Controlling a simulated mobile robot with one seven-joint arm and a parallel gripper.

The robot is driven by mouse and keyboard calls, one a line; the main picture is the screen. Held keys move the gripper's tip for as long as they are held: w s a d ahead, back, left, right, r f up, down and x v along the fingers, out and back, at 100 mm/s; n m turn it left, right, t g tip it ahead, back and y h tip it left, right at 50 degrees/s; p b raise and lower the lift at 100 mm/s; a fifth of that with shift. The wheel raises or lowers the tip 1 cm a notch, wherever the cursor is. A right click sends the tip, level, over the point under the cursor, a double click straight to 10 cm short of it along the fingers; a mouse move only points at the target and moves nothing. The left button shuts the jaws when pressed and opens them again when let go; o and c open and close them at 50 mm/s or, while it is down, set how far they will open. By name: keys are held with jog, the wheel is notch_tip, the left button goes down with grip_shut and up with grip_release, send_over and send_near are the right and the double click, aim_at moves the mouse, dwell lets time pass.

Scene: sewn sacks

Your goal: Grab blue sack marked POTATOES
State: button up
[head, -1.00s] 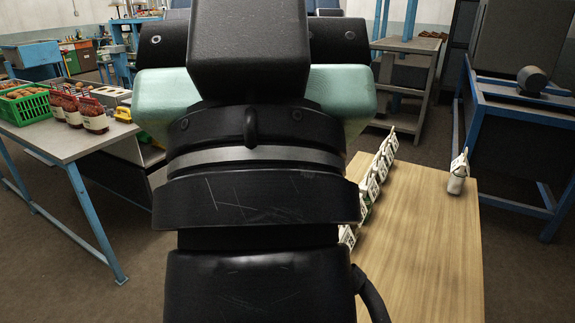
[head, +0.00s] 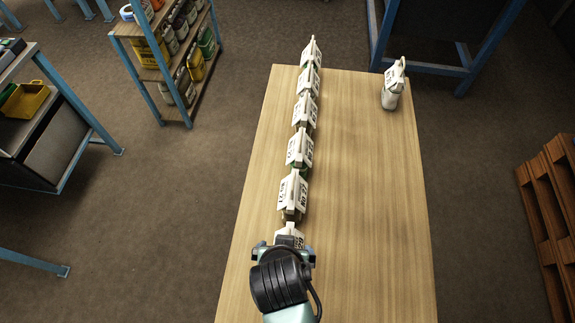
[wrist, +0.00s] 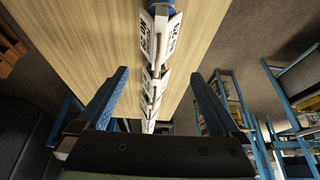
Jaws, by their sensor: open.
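A row of small sacks with white printed tags runs along the left part of the wooden table (head: 360,200). The nearest sack (head: 289,238) is partly hidden by my gripper (head: 283,248) in the head view, and its body colour does not show there. In the wrist view a blue sack (wrist: 160,6) shows at the top edge, cut off, and the row passes between the fingers of my gripper (wrist: 158,76). I cannot read POTATOES on any tag. My gripper is open, with nothing visibly held, at the near end of the row.
A shelf rack (head: 175,60) stands beyond the left edge, and a wooden pallet (head: 552,200) is at the right.

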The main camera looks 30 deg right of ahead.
jog(key=shift+g, duration=0.3)
jog(key=x, duration=0.4)
jog(key=s+x, duration=0.1)
jog(key=x, duration=0.2)
jog(key=shift+f+p, duration=0.15)
jog(key=shift+p, duration=0.15)
jog(key=shift+a+p+x, duration=0.15)
jog(key=shift+p+x, duration=0.15)
jog(key=shift+x, duration=1.25)
jog(key=shift+a+p+x, duration=0.15)
jog(key=shift+p+x, duration=0.1)
jog(key=shift+x, duration=1.3)
grip_shut()
